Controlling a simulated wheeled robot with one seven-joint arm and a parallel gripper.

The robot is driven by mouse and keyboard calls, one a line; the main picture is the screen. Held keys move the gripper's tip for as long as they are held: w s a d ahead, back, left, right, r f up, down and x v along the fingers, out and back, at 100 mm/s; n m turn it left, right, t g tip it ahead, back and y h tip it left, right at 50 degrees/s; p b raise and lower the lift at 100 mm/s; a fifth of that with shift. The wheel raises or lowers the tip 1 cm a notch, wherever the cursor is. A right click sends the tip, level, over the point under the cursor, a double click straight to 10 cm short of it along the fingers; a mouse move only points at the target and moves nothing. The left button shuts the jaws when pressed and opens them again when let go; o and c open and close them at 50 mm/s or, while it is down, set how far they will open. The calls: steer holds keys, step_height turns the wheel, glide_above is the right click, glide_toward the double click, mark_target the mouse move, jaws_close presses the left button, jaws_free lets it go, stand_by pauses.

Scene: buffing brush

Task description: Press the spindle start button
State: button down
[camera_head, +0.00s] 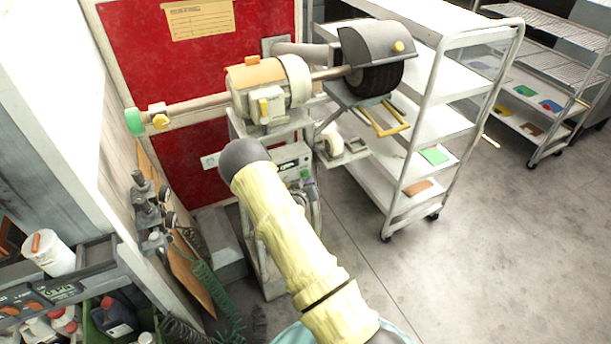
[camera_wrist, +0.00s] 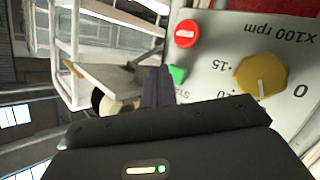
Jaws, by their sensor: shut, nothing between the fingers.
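The control panel (camera_wrist: 225,50) fills the right of the wrist view and appears upside down there. On it are a green button (camera_wrist: 179,74), a red button (camera_wrist: 186,34) and a yellow dial (camera_wrist: 262,74) with speed marks. My gripper (camera_wrist: 157,85) is shut and empty, its dark purple fingertips just beside the green button and overlapping its edge in the picture. I cannot tell whether they touch it. In the head view the panel (camera_head: 289,162) shows on the machine stand, partly behind my yellow-sleeved arm. My gripper is not clearly seen there.
The buffing motor (camera_head: 268,90) sits above the panel, with a shaft to a green wheel (camera_head: 134,121) and a dark hooded brush (camera_head: 376,78). A small shelf with a white roller (camera_head: 334,146) juts out right of the panel. A white shelf cart (camera_head: 428,110) stands to the right.

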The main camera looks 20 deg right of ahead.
steer(key=shift+w, duration=0.4)
steer(key=shift+w+b, duration=0.4)
steer(key=shift+b, duration=0.15)
stand_by(0.7)
steer(key=shift+s, duration=0.85)
steer(key=shift+s, duration=0.1)
steer(key=s, duration=0.4)
steer(key=shift+s+d+p, duration=0.1)
steer(key=shift+s+p, duration=0.25)
steer(key=shift+s, duration=0.05)
